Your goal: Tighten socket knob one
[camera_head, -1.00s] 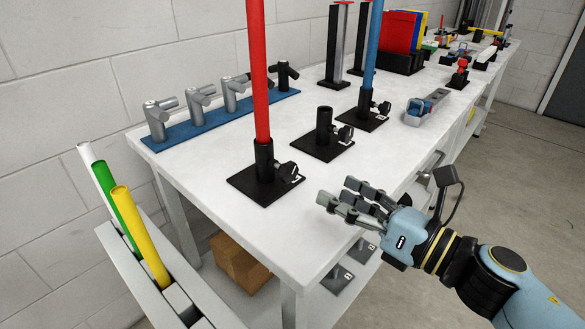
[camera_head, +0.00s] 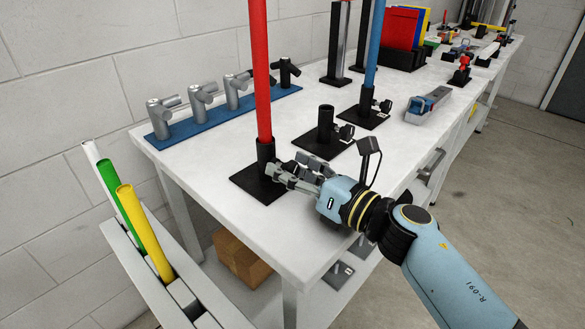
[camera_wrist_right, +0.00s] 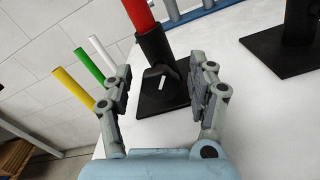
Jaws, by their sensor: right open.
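The red pole (camera_head: 258,70) stands upright in the nearest black socket (camera_head: 266,152), whose base plate lies on the white table. This socket's black knob (camera_wrist_right: 161,81), with a white mark, sits low on the socket's near side. In the wrist view the knob is between the two fingers of my right gripper (camera_wrist_right: 162,95), a little beyond their tips. The gripper is open and apart from the knob there. In the head view my right gripper (camera_head: 296,174) reaches in from the right and hides the knob. My left gripper is not in view.
An empty black socket (camera_head: 325,125) and one holding a blue pole (camera_head: 375,45) stand behind. A blue rack (camera_head: 215,118) with grey fittings lies at the left. Yellow, green and white tubes (camera_head: 143,230) stand in a holder left of the table (camera_head: 245,215).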

